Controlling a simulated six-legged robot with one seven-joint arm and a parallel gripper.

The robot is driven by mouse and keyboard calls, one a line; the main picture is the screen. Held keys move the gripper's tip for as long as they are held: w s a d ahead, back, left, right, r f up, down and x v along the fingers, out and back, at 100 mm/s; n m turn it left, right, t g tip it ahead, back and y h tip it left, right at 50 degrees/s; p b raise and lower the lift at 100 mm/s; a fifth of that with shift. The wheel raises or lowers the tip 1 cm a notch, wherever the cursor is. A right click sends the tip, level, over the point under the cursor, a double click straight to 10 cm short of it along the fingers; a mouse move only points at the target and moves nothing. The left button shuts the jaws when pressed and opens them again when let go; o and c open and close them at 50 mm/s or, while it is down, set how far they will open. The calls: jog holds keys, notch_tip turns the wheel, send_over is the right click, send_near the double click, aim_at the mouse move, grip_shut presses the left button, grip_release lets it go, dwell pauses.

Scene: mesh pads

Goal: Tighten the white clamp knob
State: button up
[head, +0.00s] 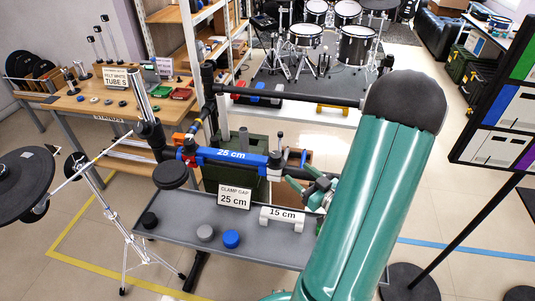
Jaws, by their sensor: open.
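The blue bar marked 25 cm (228,156) spans between two dark clamps on the rack. The left clamp (188,152) has red and blue parts. The right clamp (275,163) is at the bar's right end. I cannot clearly pick out a white knob; the area right of this clamp is small and partly covered by my gripper. My gripper (293,182), green with dark fingers, is open just right of and below the right clamp. Whether it touches anything there is not clear. My large green arm link hides the area to the right.
Below is a grey tray (180,229) with a black knob (149,220), a grey knob (205,232), a blue knob (231,239), a "CLAMP GAP 25 cm" sign (234,197) and a white 15 cm spacer (281,215). A dark drum pad (25,184) stands left.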

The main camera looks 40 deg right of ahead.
aim_at(277, 151)
jog(key=w, duration=1.3)
jog(key=shift+w, duration=0.4)
jog(key=shift+c, duration=0.5)
jog(key=c, duration=0.9)
jog(key=shift+d+m+h, duration=0.1)
jog(key=shift+m+h, duration=0.3)
jog(key=shift+h, duration=0.4)
jog(key=m+g+h, duration=0.1)
jog(key=h, duration=0.1)
jog(key=m+g+h, duration=0.1)
jog(key=m+h, duration=0.1)
jog(key=h, duration=0.1)
jog(key=m+g+h, duration=0.1)
jog(key=m+h, duration=0.1)
jog(key=h, duration=0.1)
jog(key=shift+s+d, duration=0.1)
jog(key=shift+d, duration=0.25)
jog(key=m+g+h, duration=0.6)
jog(key=shift+s+d+g, duration=0.3)
jog(key=shift+s+d, duration=0.1)
